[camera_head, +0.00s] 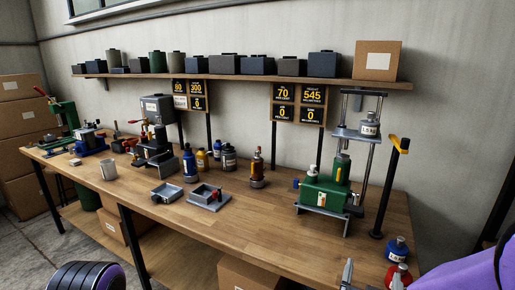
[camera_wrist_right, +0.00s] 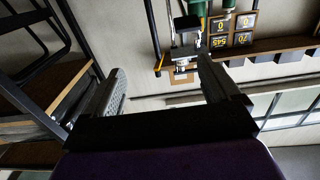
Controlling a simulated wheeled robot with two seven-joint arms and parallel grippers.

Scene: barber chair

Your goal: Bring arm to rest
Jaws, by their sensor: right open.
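My right gripper (camera_head: 372,277) is at the bottom right of the head view, at the near right part of the workbench (camera_head: 290,235). Its two fingers are spread with a clear gap. My purple right arm comes in from the right edge. In the right wrist view the two fingers of the gripper (camera_wrist_right: 162,88) stand apart with nothing between them. A purple and black part of my left arm shows at the bottom left of the head view; the left gripper is out of sight.
A red bottle (camera_head: 398,276) and a blue bottle (camera_head: 397,250) stand close to my right gripper. A green press (camera_head: 324,195) and a black post with a yellow handle (camera_head: 384,195) stand behind. A cardboard box (camera_head: 250,275) is under the bench. A shelf (camera_head: 240,78) runs along the wall.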

